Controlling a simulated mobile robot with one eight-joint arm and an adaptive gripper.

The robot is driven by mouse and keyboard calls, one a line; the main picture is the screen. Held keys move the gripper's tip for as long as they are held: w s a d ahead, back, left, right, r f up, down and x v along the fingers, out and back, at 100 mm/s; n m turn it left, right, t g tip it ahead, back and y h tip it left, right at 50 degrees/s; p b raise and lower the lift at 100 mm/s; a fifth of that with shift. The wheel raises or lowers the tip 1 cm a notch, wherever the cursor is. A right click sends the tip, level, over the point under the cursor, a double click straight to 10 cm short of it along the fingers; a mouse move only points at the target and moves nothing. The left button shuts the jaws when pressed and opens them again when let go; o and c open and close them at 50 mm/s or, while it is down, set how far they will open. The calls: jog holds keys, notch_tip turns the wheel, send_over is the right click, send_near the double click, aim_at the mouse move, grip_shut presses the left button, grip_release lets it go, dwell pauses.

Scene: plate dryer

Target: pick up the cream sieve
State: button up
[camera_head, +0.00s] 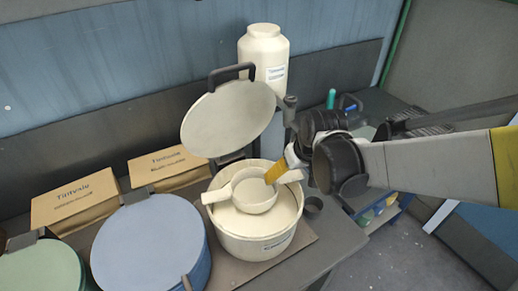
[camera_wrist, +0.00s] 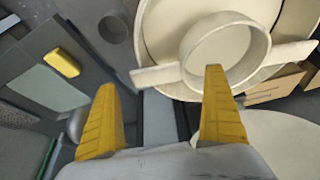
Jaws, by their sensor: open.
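The cream sieve (camera_head: 254,206) is a round bowl with a flat handle on each side. It sits in the mouth of the open cream drum (camera_head: 262,246). In the wrist view the sieve (camera_wrist: 226,22) is at the upper right, over the drum (camera_wrist: 160,43). My gripper (camera_head: 279,171) is at the sieve's right-hand side in the head view, near that handle. In the wrist view my gripper (camera_wrist: 160,82) has its yellow fingers wide apart. One sieve handle shows between the fingertips, and the right finger overlaps the bowl's edge. I cannot tell whether they touch.
The drum's round lid (camera_head: 228,118) stands raised behind it. A blue-lidded drum (camera_head: 150,245) and a green drum (camera_head: 42,268) stand to the left, with cardboard boxes (camera_head: 75,200) behind. A cream jar (camera_head: 262,50) stands at the back. A small dark cup (camera_head: 313,206) is right of the drum.

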aim_at(289, 177)
jog(key=b+x, duration=0.2)
jog(key=x, duration=0.3)
jog(key=shift+w+f, duration=0.15)
jog(key=shift+w, duration=0.05)
jog(key=c, duration=1.4)
